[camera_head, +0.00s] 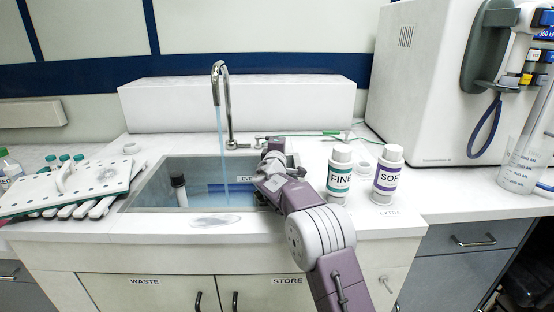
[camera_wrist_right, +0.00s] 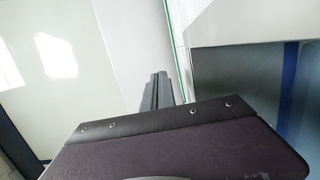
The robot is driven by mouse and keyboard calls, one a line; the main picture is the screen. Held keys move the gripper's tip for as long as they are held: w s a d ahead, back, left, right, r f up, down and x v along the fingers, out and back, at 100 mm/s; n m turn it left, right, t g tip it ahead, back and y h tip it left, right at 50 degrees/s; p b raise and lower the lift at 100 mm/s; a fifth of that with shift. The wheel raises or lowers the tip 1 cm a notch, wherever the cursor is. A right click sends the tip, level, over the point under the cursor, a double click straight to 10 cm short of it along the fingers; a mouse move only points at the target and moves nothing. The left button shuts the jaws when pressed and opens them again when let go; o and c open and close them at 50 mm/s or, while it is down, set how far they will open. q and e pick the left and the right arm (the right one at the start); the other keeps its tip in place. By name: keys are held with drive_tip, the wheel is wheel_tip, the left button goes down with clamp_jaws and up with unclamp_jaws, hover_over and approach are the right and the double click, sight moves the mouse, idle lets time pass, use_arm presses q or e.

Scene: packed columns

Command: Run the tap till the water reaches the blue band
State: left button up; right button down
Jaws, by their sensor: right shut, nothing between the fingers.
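The chrome tap (camera_head: 228,105) stands behind the sink (camera_head: 160,168), and a thin blue stream of water (camera_head: 223,150) runs from its spout into the basin. A blue band (camera_head: 232,188) with a "LEVEL" label (camera_head: 245,179) shows low inside the basin; my arm hides its right part. I cannot tell exactly where the water surface lies against it. My right gripper (camera_head: 272,148) is at the sink's back right, close to the tap's lever fittings (camera_head: 258,139); contact is unclear. In the right wrist view its fingers (camera_wrist_right: 157,92) are together and empty.
A dark-capped bottle (camera_head: 179,190) stands in the basin's left. A white perforated rack (camera_head: 70,185) lies left of the sink. The FINE bottle (camera_head: 339,176) and SOFT bottle (camera_head: 387,174) stand right of my arm. A large white machine (camera_head: 425,85) fills the back right.

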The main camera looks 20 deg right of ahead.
drive_tip(key=shift+w+d+f+n+y+b, duration=0.3)
drive_tip(key=shift+d+y+b, duration=0.1)
drive_tip(key=shift+b, duration=0.45)
drive_tip(key=shift+w+d+r+n+t+y+b, duration=0.2)
drive_tip(key=shift+n+t+y+b, duration=0.15)
drive_tip(key=shift+b, duration=0.2)
use_arm(q)
wheel_tip(320, 180, down, 4)
drive_tip(key=shift+f, duration=0.2)
use_arm(e)
drive_tip(key=shift+w+r+y, duration=0.1)
drive_tip(key=shift+y, duration=0.25)
